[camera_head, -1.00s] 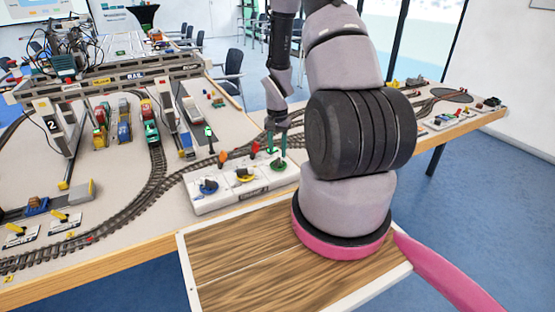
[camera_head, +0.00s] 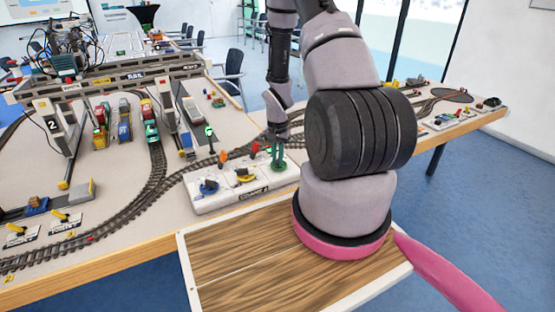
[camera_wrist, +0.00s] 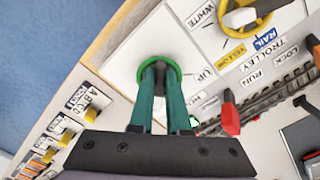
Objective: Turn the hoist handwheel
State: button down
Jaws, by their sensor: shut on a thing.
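The hoist handwheel is the green wheel at the right end of the white control box (camera_head: 225,202); it shows in the wrist view as a green ring (camera_wrist: 174,84). Labels beside it read "UP" and, partly hidden, "HO". My gripper (camera_head: 277,163) points down onto this wheel. In the wrist view my gripper (camera_wrist: 160,72) has its two green fingers close together inside the ring, shut on the dark middle part of the wheel. The fingers hide much of the wheel's lower part.
The yellow wheel (camera_wrist: 240,18) and the blue wheel (camera_head: 208,187) are on the same box. A red lever (camera_wrist: 230,118) stands near my fingers. Tracks, toy trains and the gantry crane (camera_head: 120,73) fill the table to the left.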

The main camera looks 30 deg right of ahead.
jog(key=n, duration=0.4)
jog(key=shift+s+d+n, duration=0.15)
jog(key=shift+d+n, duration=0.05)
jog(key=shift+n, duration=0.1)
jog(key=shift+d+n, duration=0.15)
jog(key=shift+n, duration=1.1)
jog(key=shift+d+n, duration=0.1)
jog(key=shift+n, duration=1.15)
jog(key=c, duration=0.9)
grip_release()
jog(key=shift+r, duration=0.1)
notch_tip(320, 180, up, 11)
jog(key=shift+f, duration=0.15)
